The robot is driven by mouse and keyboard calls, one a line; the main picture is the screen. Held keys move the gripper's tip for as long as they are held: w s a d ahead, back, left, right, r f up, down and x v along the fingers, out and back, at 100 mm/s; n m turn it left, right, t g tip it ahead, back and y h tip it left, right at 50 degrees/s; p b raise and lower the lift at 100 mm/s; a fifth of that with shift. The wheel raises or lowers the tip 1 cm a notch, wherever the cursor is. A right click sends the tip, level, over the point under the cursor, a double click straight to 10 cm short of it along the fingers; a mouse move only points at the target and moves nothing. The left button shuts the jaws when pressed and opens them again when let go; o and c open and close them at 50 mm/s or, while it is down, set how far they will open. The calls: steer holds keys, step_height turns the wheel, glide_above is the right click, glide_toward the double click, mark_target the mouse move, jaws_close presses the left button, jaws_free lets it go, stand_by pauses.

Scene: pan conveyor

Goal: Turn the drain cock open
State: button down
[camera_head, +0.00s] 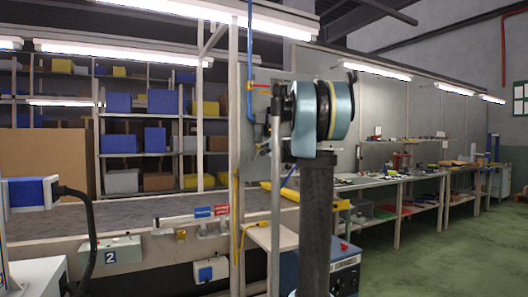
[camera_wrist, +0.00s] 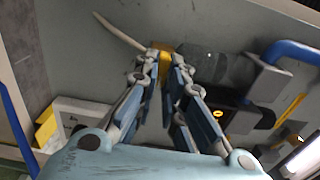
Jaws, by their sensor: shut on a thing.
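In the wrist view my gripper (camera_wrist: 165,72) reaches up to a grey panel with its fingers closed in on a small yellow piece (camera_wrist: 162,58), which looks like the handle of the drain cock. A pale thin bar (camera_wrist: 120,32) runs from it to the upper left. A dark rounded fitting (camera_wrist: 207,67) sits just to its right. The fingers cover part of the yellow piece, so I cannot tell how far it is turned. In the head view my arm hides the gripper and the cock.
In the wrist view a blue pipe (camera_wrist: 292,50) and a dark box with an orange-lit button (camera_wrist: 246,116) are close on the right. A white box (camera_wrist: 88,112) is at the left. In the head view a conveyor (camera_head: 120,217) lies left and benches (camera_head: 400,178) stand right.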

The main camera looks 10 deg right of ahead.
steer(key=shift+w+d, duration=0.1)
steer(key=shift+d, duration=0.05)
steer(key=c, duration=1.8)
jaws_free()
steer(key=shift+o, duration=0.6)
steer(key=shift+w+f, duration=0.1)
steer(key=v, duration=1.2)
